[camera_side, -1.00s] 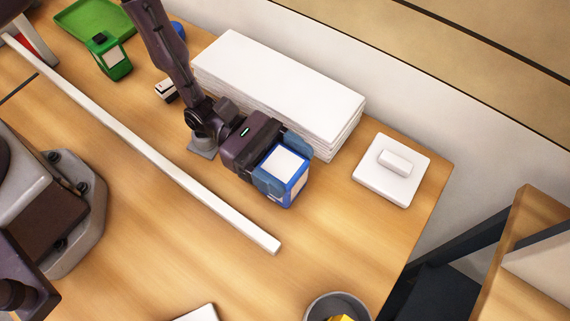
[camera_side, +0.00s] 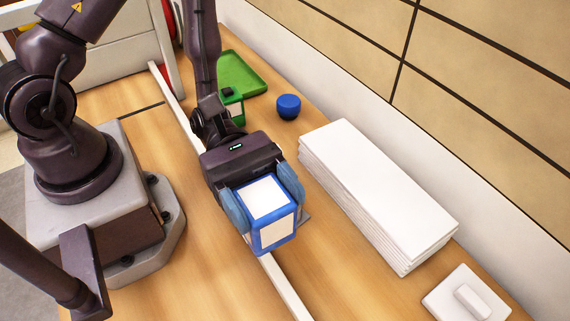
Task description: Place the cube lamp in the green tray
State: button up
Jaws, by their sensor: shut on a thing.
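The cube lamp (camera_side: 272,213), a blue-framed cube with white panels, is between the fingers of my gripper (camera_side: 262,205). My gripper is shut on it, one blue-grey finger on each side. The lamp appears held above the table, over the white strip; its exact height is hard to tell. The green tray (camera_side: 243,74) lies flat on the table at the back, beyond my gripper. My arm hides its left part. A green-framed cube (camera_side: 236,108) stands in front of the tray, partly hidden by my arm.
A long white strip (camera_side: 284,287) runs along the table under my gripper. A stack of white sheets (camera_side: 372,190) lies to the right. A small blue round object (camera_side: 288,106) stands between the stack and the tray. A white plate with a block (camera_side: 466,297) is at the lower right.

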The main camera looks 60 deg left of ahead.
jog(key=w+a+n+t+y, duration=0.3)
jog(key=w+a+n+t, duration=0.3)
jog(key=a, duration=0.5)
jog(key=w+a+n+t+y, duration=0.35)
jog(key=a+t, duration=0.35)
jog(key=a, duration=0.3)
jog(key=s+a+r+n+t+y, duration=0.1)
jog(key=a+n+t+y, duration=0.25)
jog(key=a+y, duration=0.45)
jog(key=s+a+r+n+t+y, duration=0.15)
jog(key=a+n+y, duration=0.3)
jog(key=a, duration=0.75)
jog(key=w+a+f+h, duration=0.1)
jog(key=w+a+f, duration=0.6)
jog(key=w+f, duration=0.5)
jog(key=shift+a+f, duration=0.2)
jog(key=shift+a, duration=0.1)
jog(key=shift+w+n, duration=0.1)
jog(key=shift+n, duration=0.15)
